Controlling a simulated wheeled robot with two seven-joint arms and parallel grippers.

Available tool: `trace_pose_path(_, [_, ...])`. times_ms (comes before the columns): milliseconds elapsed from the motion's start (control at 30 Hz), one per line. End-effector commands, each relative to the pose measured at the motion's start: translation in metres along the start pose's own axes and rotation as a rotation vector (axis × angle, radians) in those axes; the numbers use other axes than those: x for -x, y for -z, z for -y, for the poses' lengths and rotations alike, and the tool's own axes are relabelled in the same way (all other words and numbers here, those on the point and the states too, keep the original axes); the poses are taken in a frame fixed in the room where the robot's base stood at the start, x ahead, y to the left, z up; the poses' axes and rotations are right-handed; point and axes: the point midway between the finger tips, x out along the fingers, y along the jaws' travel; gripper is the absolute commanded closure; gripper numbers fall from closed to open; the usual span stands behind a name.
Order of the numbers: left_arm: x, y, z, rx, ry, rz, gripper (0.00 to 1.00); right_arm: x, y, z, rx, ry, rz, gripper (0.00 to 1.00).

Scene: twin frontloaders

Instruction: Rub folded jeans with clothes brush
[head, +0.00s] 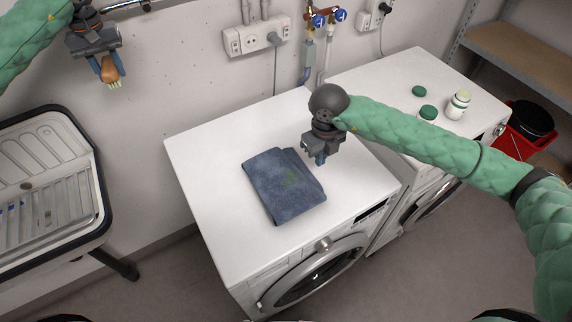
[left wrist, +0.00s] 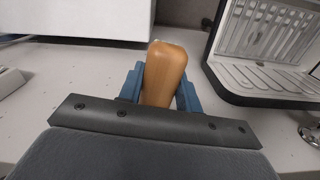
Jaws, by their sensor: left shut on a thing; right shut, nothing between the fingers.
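My left gripper (head: 108,72) is at the upper left, raised near the wall and well away from the jeans. It is shut on the wooden clothes brush (head: 110,71), whose pale bristles point down. The brush's brown wooden body also shows between the blue fingers in the left wrist view (left wrist: 164,75). My right gripper (head: 320,158) is shut and empty, just beside the jeans' right upper corner, over the machine top. Whether it touches the jeans is unclear.
A sink with a ribbed drainer (head: 45,190) stands at the left. The right machine holds a white bottle (head: 458,104), a green-lidded jar (head: 428,113) and a green cap (head: 419,91). A red bucket (head: 515,140) and a shelf are at far right. The machine top around the jeans is clear.

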Motion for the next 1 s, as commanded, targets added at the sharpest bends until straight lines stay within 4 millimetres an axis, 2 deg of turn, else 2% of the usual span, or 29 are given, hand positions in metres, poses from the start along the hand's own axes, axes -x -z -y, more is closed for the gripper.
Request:
trace_pose_path(167, [-0.002,0.0,0.0,0.0,0.0,0.0,0.84,-0.008,0.0,0.0,0.0,-0.001,-0.001,1.0])
trace_pose_path(600, [-0.01,0.0,0.0,0.0,0.0,0.0,0.84,-0.046,0.0,-0.001,0.0,-0.002,0.0,1.0])
trace_pose_path(1000, [-0.011,0.0,0.0,0.0,0.0,0.0,0.84,-0.049,0.0,0.0,0.0,-0.001,0.001,1.0])
